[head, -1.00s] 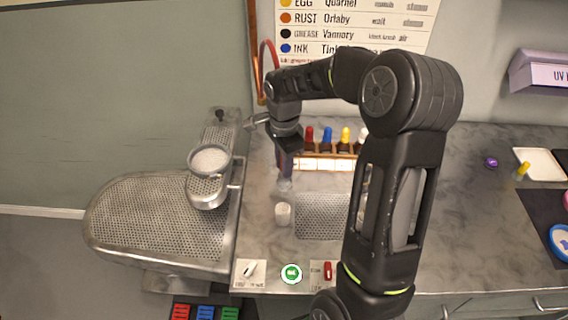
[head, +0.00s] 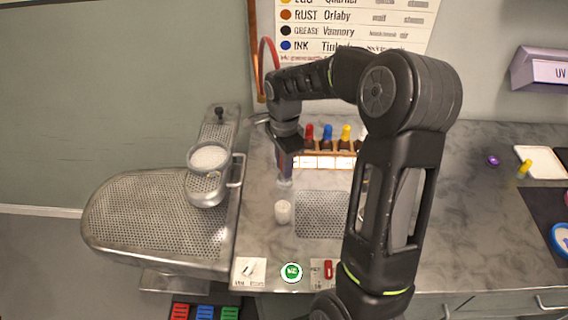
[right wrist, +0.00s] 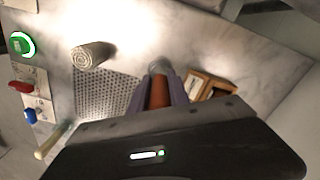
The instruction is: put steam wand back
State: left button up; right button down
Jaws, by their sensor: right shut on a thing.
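My right gripper (head: 285,165) points down over the counter behind the perforated plate. It is shut on the steam wand, whose orange-brown grip (right wrist: 160,92) shows between the fingers in the right wrist view. The wand's grey metal head (right wrist: 160,66) sticks out past the fingertips and also shows below the gripper in the head view (head: 284,182). I cannot tell whether the head touches the counter. A red hose (head: 267,58) loops on the wall behind the arm. A thin metal piece (head: 257,120) beside the wrist is partly hidden. My left gripper is out of view.
A rolled white cloth (head: 283,211) stands beside the perforated plate (head: 320,215). A rack of coloured bottles (head: 325,160) is close to the gripper's right. A perforated metal press table (head: 150,225) with a round dish (head: 208,158) lies left. Buttons line the front edge.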

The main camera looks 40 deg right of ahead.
jog(key=shift+f, duration=0.4)
jog(key=shift+f+b, duration=0.25)
jog(key=shift+b, duration=0.25)
dwell(0.4)
jog(key=c, duration=0.8)
grip_release()
jog(key=shift+c, duration=0.2)
jog(key=shift+r, duration=0.15)
jog(key=shift+r+p, duration=2.55)
jog(key=shift+r, duration=1.1)
